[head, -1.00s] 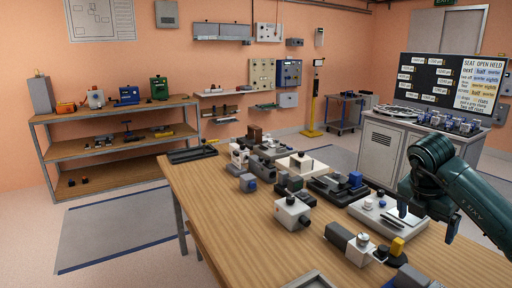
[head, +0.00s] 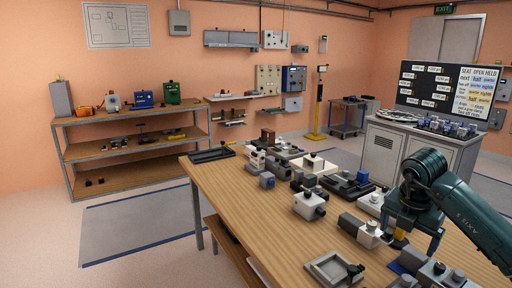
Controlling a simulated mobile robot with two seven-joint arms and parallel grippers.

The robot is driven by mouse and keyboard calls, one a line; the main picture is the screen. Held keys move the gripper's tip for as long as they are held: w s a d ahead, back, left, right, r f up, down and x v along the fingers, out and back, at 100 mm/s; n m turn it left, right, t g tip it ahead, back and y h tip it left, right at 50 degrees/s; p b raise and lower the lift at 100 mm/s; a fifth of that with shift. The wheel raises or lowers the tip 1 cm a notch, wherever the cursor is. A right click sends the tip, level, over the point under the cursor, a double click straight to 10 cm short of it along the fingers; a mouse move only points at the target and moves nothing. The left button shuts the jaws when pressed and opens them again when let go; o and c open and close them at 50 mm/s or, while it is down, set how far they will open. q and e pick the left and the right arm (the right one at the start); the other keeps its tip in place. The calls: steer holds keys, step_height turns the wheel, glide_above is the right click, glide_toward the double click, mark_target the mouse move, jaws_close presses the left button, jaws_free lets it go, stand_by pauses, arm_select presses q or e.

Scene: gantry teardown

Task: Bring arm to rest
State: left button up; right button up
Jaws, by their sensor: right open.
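My right arm, dark teal, comes in from the right edge. Its right gripper (head: 417,241) points down over the right side of the wooden workbench (head: 240,212). The jaws are apart, and I see nothing held between them. I cannot tell how far the fingertips are above the bench. My left gripper is not in view.
Several blocks and fixtures crowd the bench, including a white block (head: 309,206) and a grey tray (head: 335,268) at the front. A wooden shelf unit (head: 135,151) stands at the left wall, a grey cabinet (head: 385,150) behind the arm. The floor mat (head: 140,228) is clear.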

steer(key=s+a+f+n+y, duration=0.2)
steer(key=a+f+n+y, duration=0.5)
steer(key=a, duration=0.8)
steer(key=s+a+r+m+t+y+p, duration=0.1)
steer(key=s+a+m+t+y, duration=0.2)
steer(key=a+y, duration=0.45)
steer(key=s+a+r+m+y, duration=0.1)
steer(key=s+a+m+y, duration=0.1)
steer(key=s+a+y, duration=0.5)
steer(key=w+d+f+m+t+h, duration=0.2)
steer(key=d+f+m+t+h, duration=0.25)
steer(key=m+t+h, duration=0.9)
steer(key=s+d+f+m+g+h+p, duration=0.1)
steer(key=s+d+f+m+g+h, duration=0.1)
steer(key=s+f+m+g, duration=0.6)
steer(key=s+d+f+m, duration=0.1)
steer(key=s+f+m, duration=0.1)
steer(key=s+f, duration=0.2)
step_height(320, 180, down, 3)
steer(key=shift+d+f+m, duration=0.15)
steer(key=shift+m, duration=0.2)
